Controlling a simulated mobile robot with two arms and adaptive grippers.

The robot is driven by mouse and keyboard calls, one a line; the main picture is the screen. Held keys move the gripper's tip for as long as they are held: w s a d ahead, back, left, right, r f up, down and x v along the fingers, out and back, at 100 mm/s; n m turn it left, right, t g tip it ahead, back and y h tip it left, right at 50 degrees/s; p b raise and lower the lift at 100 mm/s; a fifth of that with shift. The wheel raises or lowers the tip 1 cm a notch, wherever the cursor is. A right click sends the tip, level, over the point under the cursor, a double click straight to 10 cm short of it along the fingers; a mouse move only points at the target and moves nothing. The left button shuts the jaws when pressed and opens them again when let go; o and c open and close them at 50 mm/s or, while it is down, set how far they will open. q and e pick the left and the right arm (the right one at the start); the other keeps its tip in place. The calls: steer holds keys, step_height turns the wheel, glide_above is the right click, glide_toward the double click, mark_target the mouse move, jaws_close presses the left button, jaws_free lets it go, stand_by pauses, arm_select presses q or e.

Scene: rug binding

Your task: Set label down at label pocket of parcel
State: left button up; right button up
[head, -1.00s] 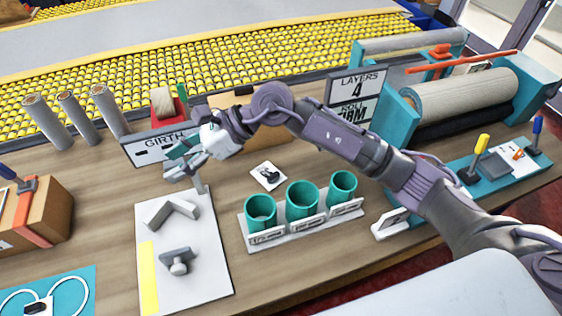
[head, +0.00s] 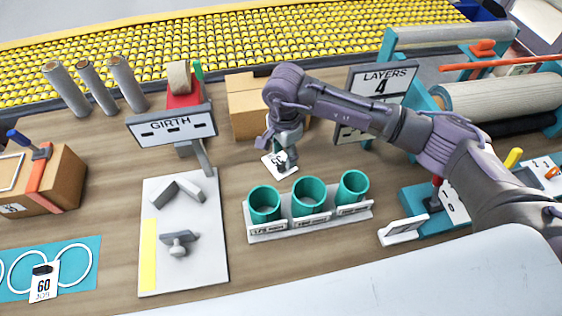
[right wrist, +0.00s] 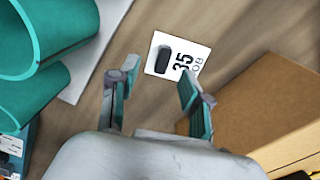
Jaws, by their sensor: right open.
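The label, a white card printed "35" with a dark block on it, lies on the wooden table in the head view (head: 273,166) and in the right wrist view (right wrist: 190,53). My right gripper (head: 287,160) is directly over it, partly hiding it in the head view. In the right wrist view the two fingers (right wrist: 155,88) are apart with nothing between them, and the label lies beyond their tips. The strapped parcel (head: 58,178) is a brown box at the left edge. A white-outlined rectangle (head: 10,171) on its top may be the label pocket. My left gripper is out of view.
A plain cardboard box (head: 244,103) stands just behind the label. A rack of teal cups (head: 308,222) is in front of it. The GIRTH sign (head: 172,127) and a grey board (head: 190,270) lie between label and parcel. A "60" card (head: 44,283) is at lower left.

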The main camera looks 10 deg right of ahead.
mark_target(284, 164)
steer(key=shift+f+p, duration=0.3)
steer(key=shift+f, duration=0.25)
steer(key=f, duration=0.2)
steer(key=f+p, duration=0.1)
steer(key=shift+w+f, duration=0.3)
steer(key=shift+f, duration=0.45)
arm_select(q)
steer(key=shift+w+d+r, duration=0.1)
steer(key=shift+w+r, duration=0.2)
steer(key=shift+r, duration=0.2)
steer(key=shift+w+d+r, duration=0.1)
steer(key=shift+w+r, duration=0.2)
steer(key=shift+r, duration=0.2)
arm_select(e)
steer(key=shift+c, duration=0.2)
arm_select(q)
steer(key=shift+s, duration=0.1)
arm_select(e)
steer(key=shift+d, duration=0.1)
jaws_close()
